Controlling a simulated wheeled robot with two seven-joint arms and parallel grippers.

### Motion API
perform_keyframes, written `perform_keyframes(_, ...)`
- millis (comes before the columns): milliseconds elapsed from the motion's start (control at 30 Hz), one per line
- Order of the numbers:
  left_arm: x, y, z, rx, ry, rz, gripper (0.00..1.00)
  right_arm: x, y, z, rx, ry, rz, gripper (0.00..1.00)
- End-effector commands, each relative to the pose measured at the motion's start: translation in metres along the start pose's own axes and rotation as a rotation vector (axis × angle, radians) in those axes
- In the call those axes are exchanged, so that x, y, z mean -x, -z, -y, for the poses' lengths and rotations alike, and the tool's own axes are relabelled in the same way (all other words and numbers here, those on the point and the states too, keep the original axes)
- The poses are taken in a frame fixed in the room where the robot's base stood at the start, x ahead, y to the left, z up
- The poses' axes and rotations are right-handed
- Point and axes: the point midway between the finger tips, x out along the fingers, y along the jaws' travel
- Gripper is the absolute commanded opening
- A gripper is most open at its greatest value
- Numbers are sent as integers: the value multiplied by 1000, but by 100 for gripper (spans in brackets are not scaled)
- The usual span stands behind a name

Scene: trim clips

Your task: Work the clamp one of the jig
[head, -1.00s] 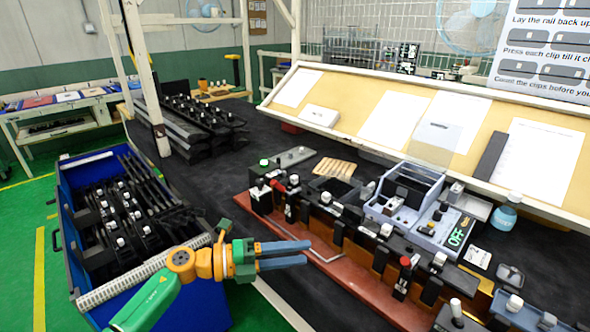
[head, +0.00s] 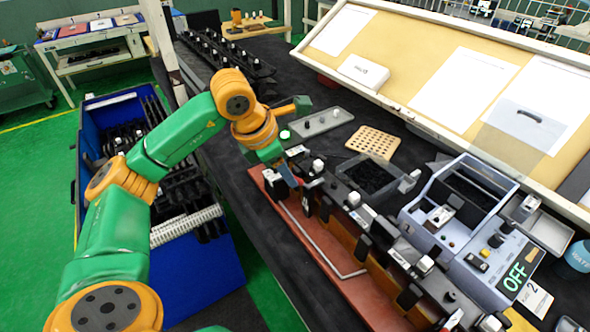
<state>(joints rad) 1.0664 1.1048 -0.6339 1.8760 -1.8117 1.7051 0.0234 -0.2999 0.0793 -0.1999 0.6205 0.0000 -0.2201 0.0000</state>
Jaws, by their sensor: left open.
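The jig (head: 352,236) is a long dark rail with several black and white clips and clamps, on a red-brown base (head: 318,262). My left arm reaches in from the left, and my left gripper (head: 290,178) points down at the jig's far left end. My right gripper is out of view.
A blue bin (head: 200,292) of dark clips stands left of the table. Behind the jig are a perforated tan block (head: 373,143), a dark open tray (head: 368,177) and a grey-blue device reading OFF (head: 462,215). A sloped board (head: 420,60) bounds the back.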

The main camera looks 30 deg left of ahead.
Motion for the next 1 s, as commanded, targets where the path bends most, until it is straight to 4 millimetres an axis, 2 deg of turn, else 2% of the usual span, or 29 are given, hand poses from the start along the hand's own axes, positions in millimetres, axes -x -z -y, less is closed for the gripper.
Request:
perform_keyframes(100, -20, -1, 0, 2, 4, -2, 51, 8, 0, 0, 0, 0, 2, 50)
perform_keyframes(200, -31, 0, 1, 1, 4, -1, 51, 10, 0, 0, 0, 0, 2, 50)
perform_keyframes(467, -36, 0, 0, 1, 2, 2, 51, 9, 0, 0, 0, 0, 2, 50)
perform_keyframes(600, -36, 0, 1, 1, 3, 2, 13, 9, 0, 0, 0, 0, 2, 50)
perform_keyframes(667, -36, 0, 1, 1, 3, 2, 0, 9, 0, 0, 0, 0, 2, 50)
perform_keyframes(1000, -35, -1, 1, 1, 3, 2, 0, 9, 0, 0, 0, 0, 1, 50)
